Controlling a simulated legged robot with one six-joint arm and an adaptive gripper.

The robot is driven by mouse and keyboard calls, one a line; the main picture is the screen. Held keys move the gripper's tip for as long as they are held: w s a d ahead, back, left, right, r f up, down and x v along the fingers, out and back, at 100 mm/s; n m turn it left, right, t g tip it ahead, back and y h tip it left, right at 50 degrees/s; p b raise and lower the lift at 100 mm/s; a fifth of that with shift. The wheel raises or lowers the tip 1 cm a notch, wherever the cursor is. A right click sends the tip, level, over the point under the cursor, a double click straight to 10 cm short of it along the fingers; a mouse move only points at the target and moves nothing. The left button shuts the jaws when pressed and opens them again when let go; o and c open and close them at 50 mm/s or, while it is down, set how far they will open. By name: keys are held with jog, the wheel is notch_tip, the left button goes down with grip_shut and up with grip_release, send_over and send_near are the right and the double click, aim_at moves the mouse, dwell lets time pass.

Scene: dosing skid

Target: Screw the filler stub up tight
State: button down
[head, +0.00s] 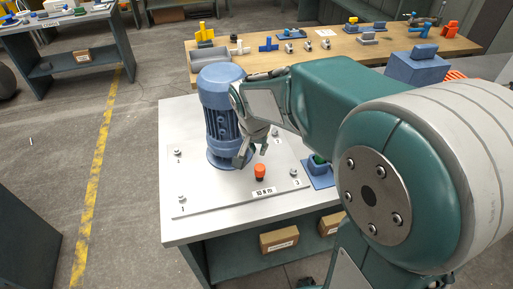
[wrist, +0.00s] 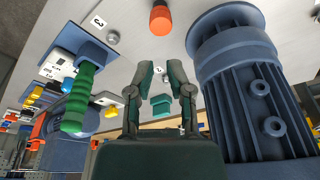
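The orange-red stub with a dark base, which I take for the filler stub (head: 260,171), stands upright on the pale plate (head: 215,196) in front of the blue motor (head: 220,110). In the wrist view the stub (wrist: 161,19) is at the top edge, partly cut off, beyond my fingertips. My gripper (head: 252,154) is above the plate beside the motor, just behind the stub in the head view. In the wrist view my gripper (wrist: 160,72) has its fingers apart with nothing held between them. It is not touching the stub. I cannot tell whether the stub is seated tight.
The motor (wrist: 250,90) stands close to my gripper on the right in the wrist view. A green handle (wrist: 78,100) rises from a blue base on the left. Numbered bolts (head: 294,173) dot the plate. A wooden bench (head: 340,48) with several parts stands behind.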

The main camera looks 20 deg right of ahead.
aim_at(259, 167)
jog(key=shift+w+d+f+m+g+y, duration=0.15)
jog(key=shift+w+d+f+g+y, duration=0.2)
jog(key=shift+w+f+g, duration=0.3)
jog(key=shift+w+d+f+m+g+y, duration=0.15)
jog(key=shift+w+d+f+g+y, duration=0.25)
jog(key=shift+w+f, duration=0.25)
jog(key=shift+a+f, duration=0.1)
jog(key=shift+f, duration=2.8)
jog(key=shift+s+f, duration=0.15)
jog(key=shift+f, duration=0.25)
notch_tip(259, 167, up, 15)
jog(key=shift+f, duration=0.2)
notch_tip(259, 167, down, 14)
jog(key=shift+r, duration=0.1)
jog(key=shift+f, duration=0.3)
